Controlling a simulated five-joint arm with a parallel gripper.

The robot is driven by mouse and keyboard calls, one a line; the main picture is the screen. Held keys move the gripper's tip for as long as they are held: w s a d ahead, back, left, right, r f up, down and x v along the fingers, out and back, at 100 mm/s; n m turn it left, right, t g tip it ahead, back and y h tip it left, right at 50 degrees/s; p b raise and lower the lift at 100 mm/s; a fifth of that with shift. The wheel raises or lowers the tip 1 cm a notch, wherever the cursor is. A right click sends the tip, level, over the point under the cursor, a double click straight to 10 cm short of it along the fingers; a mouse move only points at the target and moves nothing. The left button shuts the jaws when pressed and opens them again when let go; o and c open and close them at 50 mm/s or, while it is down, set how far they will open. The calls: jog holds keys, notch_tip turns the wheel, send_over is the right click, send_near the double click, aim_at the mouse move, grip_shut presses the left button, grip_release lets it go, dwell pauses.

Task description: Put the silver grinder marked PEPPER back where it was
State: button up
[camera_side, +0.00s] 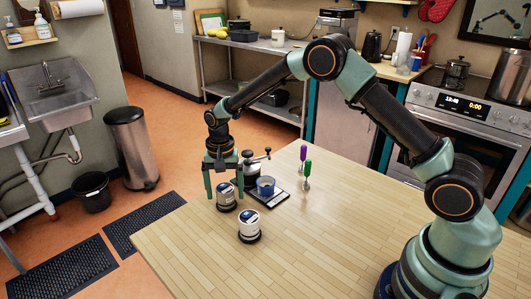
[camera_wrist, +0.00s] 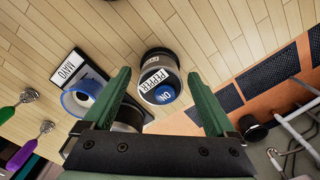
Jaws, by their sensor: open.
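The silver PEPPER grinder (camera_wrist: 160,78) has a blue ON disc on its top, a dark rim and a white PEPPER label. In the side view the grinder (camera_side: 226,200) appears upright on the wooden table near its far-left edge. My gripper (camera_side: 223,190) is open, pointing down, with one finger on each side of this grinder. In the wrist view the grinder shows between the fingers of my gripper (camera_wrist: 160,82), with gaps on both sides. Contact is not visible. A similar grinder (camera_side: 250,225) stands nearer the side camera; its label is unreadable. No mark shows an earlier spot.
Close to the right is a dark tray (camera_side: 282,197) with a MAYO label, bearing a blue-rimmed cup (camera_side: 265,186). A cranked mill (camera_side: 250,166) stands just behind. The table's front is clear.

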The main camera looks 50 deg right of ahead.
aim_at(225, 186)
jog(key=s+d+r+n+t, duration=0.1)
jog(key=s+r, duration=0.1)
jog(key=r, duration=0.7)
jog(key=s+d+r+n, duration=0.1)
jog(key=s+r, duration=0.1)
jog(key=r, duration=0.8)
jog(key=s+d+r+n+t, duration=0.1)
jog(key=s+d+n+t, duration=0.1)
jog(key=s, duration=0.7)
jog(key=s+d+r+n+t, duration=0.2)
jog(key=s+n, duration=0.3)
jog(key=s, duration=0.4)
jog(key=shift+t, duration=0.3)
